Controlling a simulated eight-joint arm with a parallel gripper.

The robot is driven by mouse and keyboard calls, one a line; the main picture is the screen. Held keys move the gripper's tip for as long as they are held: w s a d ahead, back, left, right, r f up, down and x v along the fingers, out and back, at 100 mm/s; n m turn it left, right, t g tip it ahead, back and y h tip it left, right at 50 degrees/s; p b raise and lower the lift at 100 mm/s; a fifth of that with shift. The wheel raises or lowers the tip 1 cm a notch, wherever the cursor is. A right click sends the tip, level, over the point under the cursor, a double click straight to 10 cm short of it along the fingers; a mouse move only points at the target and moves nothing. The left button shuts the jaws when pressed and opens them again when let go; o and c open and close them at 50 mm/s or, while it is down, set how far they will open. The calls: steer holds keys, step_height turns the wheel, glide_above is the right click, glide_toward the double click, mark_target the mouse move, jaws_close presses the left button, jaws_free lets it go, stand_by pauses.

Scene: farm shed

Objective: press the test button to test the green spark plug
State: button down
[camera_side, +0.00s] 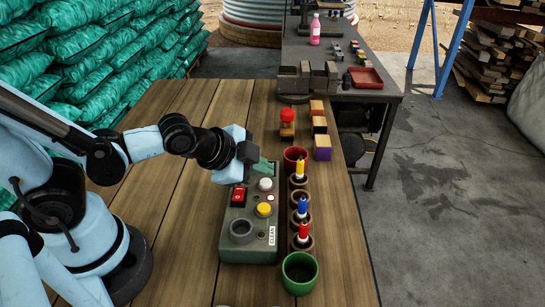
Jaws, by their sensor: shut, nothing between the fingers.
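The grey-green tester box (231,250) stands on the wooden table. Its top has a red square switch (238,195), a white round button (265,184), a yellow round button (264,209), a grey ring socket (241,230) and a "CLEAN" label (272,236). I cannot make out which button is the test button. I cannot make out a green spark plug; the socket looks dark inside. My gripper (241,182) is shut and empty, over the far left part of the box, near the red switch. Its fingertips are small and partly hidden by the wrist.
A rack right of the box holds yellow (300,169), blue (302,207) and red (304,231) plugs. Blocks (322,148) stand behind.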

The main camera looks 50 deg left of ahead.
mark_target(260, 187)
steer(key=shift+r, duration=2.5)
steer(key=s+a+r+n+g+y, duration=0.1)
steer(key=s+a+n+g, duration=0.1)
steer(key=a+n, duration=0.4)
steer(key=n, duration=0.4)
steer(key=shift+s+a+n, duration=0.35)
steer(key=shift+s+n, duration=0.05)
